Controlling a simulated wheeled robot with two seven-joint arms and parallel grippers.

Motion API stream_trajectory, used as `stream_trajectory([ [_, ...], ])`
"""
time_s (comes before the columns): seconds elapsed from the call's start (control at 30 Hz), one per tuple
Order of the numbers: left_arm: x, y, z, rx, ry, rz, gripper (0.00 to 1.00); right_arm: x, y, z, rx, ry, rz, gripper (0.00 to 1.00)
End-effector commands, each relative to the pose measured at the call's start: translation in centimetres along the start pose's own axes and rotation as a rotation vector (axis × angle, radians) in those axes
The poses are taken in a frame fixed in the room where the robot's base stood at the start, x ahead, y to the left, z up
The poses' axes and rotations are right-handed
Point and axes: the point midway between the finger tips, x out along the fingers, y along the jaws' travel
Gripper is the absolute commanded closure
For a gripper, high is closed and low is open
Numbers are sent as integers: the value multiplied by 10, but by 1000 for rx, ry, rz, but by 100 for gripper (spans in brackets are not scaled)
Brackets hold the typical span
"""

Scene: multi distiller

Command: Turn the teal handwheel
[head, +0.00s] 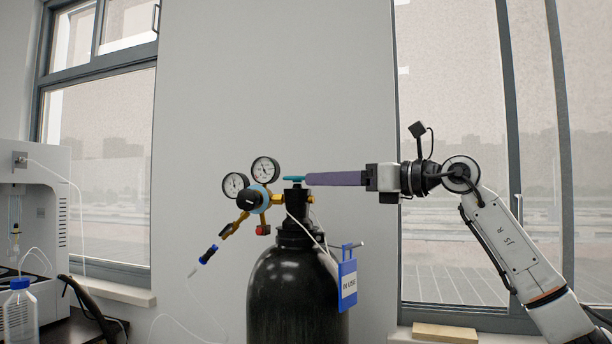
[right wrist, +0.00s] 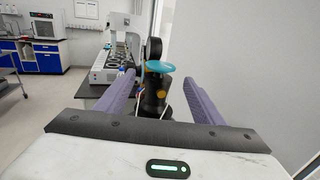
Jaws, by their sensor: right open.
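The teal handwheel (head: 293,179) sits on top of the valve of a black gas cylinder (head: 292,295) in the head view. In the right wrist view the handwheel (right wrist: 174,69) is a flat teal disc ahead, between the two finger lines. My right gripper (head: 308,179) comes in level from the right, its purple fingers reaching the handwheel's right side. In the right wrist view my right gripper (right wrist: 160,82) is open, with one finger on each side of the valve. Whether the fingers touch the wheel cannot be told. My left gripper is not in view.
Two pressure gauges (head: 265,170) and a brass regulator (head: 252,200) stick out left of the valve. A blue tag (head: 347,278) hangs on the cylinder's right. A white machine (head: 38,215) and a bottle (head: 20,312) stand at far left. A wall is close behind the cylinder.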

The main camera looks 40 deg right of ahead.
Motion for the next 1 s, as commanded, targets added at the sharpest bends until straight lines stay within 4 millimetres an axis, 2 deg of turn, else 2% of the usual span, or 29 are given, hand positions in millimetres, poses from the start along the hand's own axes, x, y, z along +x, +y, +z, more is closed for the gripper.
stream_trajectory([
  [0.1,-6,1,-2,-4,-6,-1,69,24,1,3,3,-2,5,38],
  [0.3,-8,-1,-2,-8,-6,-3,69,50,1,1,1,0,3,38],
  [0.43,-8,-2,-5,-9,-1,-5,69,56,1,1,1,-1,1,38],
  [0.7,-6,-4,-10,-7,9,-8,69,58,1,0,0,0,1,38],
  [0.9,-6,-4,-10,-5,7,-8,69,57,1,0,0,0,1,72],
  [1.0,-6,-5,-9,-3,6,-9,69,57,1,0,0,1,0,72],
])
